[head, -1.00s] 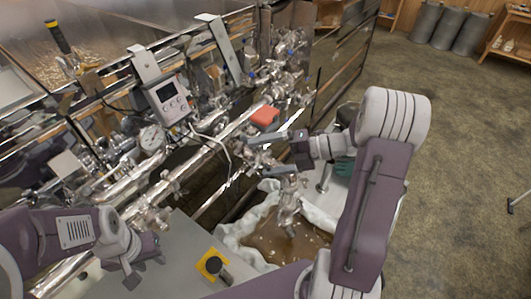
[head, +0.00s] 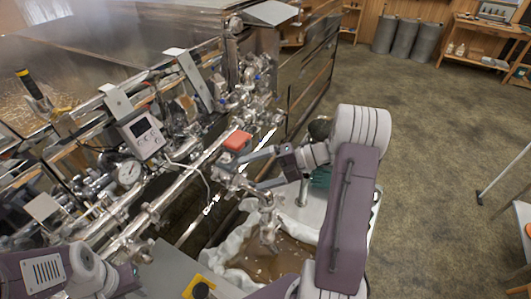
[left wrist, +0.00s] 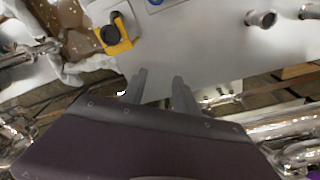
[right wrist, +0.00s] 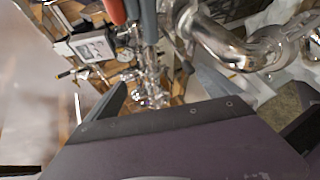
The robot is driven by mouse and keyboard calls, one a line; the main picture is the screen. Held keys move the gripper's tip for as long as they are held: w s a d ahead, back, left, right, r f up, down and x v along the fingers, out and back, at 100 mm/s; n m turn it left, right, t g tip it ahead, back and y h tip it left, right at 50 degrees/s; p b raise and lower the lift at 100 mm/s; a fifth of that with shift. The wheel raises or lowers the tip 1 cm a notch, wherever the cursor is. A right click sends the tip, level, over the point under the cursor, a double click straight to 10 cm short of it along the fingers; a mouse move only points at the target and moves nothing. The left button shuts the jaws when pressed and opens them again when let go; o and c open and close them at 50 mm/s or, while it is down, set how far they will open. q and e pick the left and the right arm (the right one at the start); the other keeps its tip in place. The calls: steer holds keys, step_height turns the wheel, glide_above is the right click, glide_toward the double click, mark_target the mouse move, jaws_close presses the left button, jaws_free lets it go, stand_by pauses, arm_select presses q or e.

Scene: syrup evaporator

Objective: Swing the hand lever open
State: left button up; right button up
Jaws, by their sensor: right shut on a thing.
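The hand lever's red grip (head: 237,141) sits above the silver valve fittings at the side of the evaporator. My right gripper (head: 247,172) reaches in from the right, with one finger right beside the red grip. The gripper is shut on the lever; the exact contact is hard to make out. My left gripper (left wrist: 160,88) is open and empty above a grey surface. In the head view it is at the lower left.
A cloth-lined basin of brown liquid (head: 270,262) stands below the valve. A yellow block with a black knob (head: 198,287) is on the grey surface. Pipes, a round gauge (head: 130,174) and a display box (head: 140,135) crowd the left. Open floor lies right.

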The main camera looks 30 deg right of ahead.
steer(key=shift+w+d+r+p, duration=0.25)
steer(key=shift+w+d+r, duration=0.15)
steer(key=shift+r, duration=0.1)
steer(key=shift+w+d+r+p, duration=0.25)
steer(key=shift+d+r, duration=0.1)
steer(key=shift+r, duration=0.15)
steer(key=shift+w+d+p, duration=0.15)
steer(key=shift+d+p, duration=0.1)
steer(key=shift+p, duration=0.05)
steer(key=c, duration=0.7)
arm_select(q)
steer(key=r+p, duration=0.2)
steer(key=r, duration=0.2)
steer(key=shift+a+r, duration=0.15)
steer(key=shift+a, duration=0.05)
arm_select(e)
steer(key=w+d, duration=0.1)
steer(key=d, duration=0.1)
steer(key=shift+w+d+f, duration=0.15)
steer(key=shift+w+d, duration=0.2)
steer(key=shift+d, duration=0.05)
steer(key=shift+c, duration=0.2)
steer(key=shift+a, duration=0.1)
